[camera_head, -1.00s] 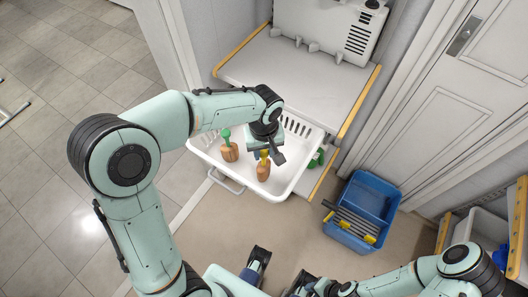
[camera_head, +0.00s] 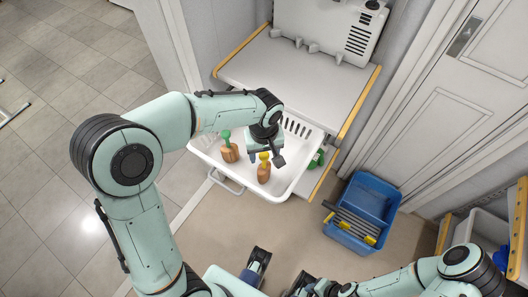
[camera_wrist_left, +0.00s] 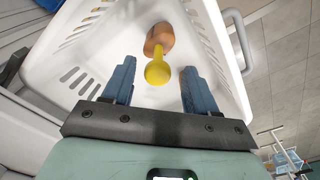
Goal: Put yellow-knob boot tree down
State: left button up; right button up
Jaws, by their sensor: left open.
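A green-knob boot tree (camera_head: 228,148) stands in the basin to the left. A green object (camera_head: 317,159) is at the basin's right side. A blue crate (camera_head: 365,208) with grey and yellow items sits on the floor to the right. A grey counter (camera_head: 300,75) is behind.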

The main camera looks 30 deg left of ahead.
pick_arm(q)
notch_tip(320, 180, up, 12)
jog(key=p, duration=0.1)
jog(key=shift+s+d+p, duration=0.15)
jog(key=shift+p, duration=0.25)
jog(key=shift+f, duration=0.15)
